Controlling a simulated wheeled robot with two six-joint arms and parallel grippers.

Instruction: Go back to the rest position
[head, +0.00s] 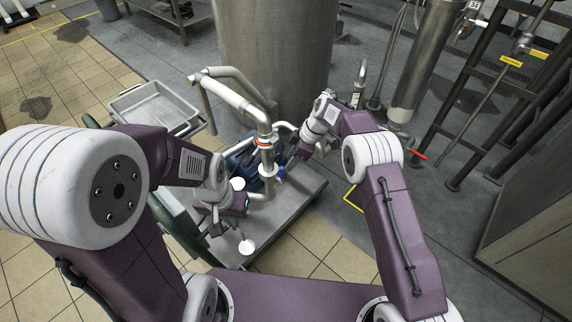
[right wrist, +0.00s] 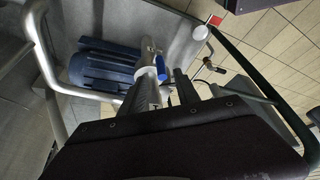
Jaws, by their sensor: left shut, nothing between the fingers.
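My left gripper (head: 240,207) is low over the metal cart, beside two round white pieces. Its fingers are small and partly hidden by its own wrist. My right gripper (head: 291,158) is next to the upright steel pipe (head: 266,160) with white and orange fittings, over the blue motor (head: 240,160). In the right wrist view the fingers of the right gripper (right wrist: 163,88) stand apart, with a blue-and-white pipe fitting visible beyond the gap. I cannot tell whether they touch it. The blue motor (right wrist: 103,64) lies left of the fingers there.
The cart (head: 300,200) carries the pipework and motor. A steel sink-like tray (head: 152,107) stands at its left. A large steel tank (head: 278,50) rises behind. A dark metal stair frame (head: 500,90) is at the right. A white disc (head: 246,247) lies at the cart's near edge.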

